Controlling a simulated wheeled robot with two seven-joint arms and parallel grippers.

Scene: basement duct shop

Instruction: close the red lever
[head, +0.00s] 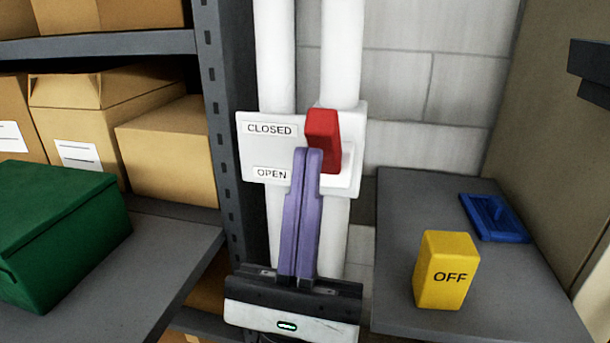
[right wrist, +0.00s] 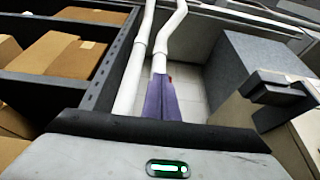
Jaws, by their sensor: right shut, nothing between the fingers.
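The red lever (head: 322,138) is on a white plate (head: 250,148) fixed at the white pipes. The plate carries a CLOSED label above and an OPEN label below. The lever's red end is level with the CLOSED label, to its right. My right gripper (head: 308,155) is shut and empty, its purple fingers pointing up. Its fingertips overlap the lower left of the lever in the head view; I cannot tell whether they touch it. In the right wrist view the fingers (right wrist: 162,98) hide nearly all of the lever, leaving a small red bit. My left gripper is not in view.
Shelves with cardboard boxes (head: 165,150) and a green box (head: 60,225) stand on the left. On the right, a grey surface (head: 400,215) holds a yellow OFF block (head: 445,270) and a blue object (head: 494,217). White pipes (head: 340,50) run vertically behind the plate.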

